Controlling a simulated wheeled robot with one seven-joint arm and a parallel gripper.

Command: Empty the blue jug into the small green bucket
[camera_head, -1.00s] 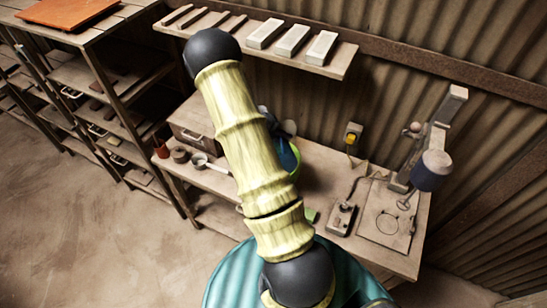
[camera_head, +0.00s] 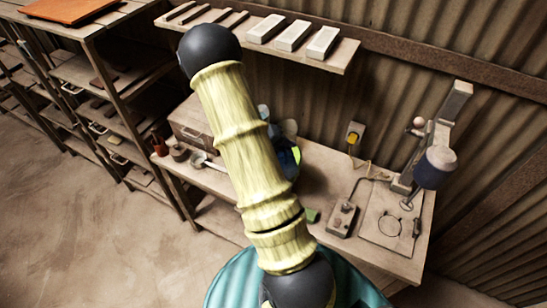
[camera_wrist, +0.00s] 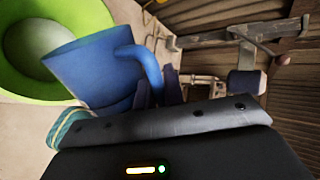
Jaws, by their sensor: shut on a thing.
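The blue jug (camera_wrist: 90,65) is in my gripper (camera_wrist: 158,88), whose dark fingers are shut on its handle in the wrist view. The small green bucket (camera_wrist: 98,14) is at the upper left there, with its pale inside showing. The jug's wide end overlaps the bucket's near rim in the picture; I cannot tell whether they touch. The jug's contents are hidden. In the head view my arm covers most of both; a bit of the jug (camera_head: 286,160) and a sliver of the bucket (camera_head: 297,154) show at the arm's right side.
The workbench (camera_head: 322,172) runs below a corrugated wall. A drill press (camera_head: 436,160) and a small control box (camera_head: 342,218) stand at its right. A shelf (camera_head: 340,57) with pale blocks hangs above. A small pan (camera_head: 198,160) lies left of my arm. Storage racks stand at the left.

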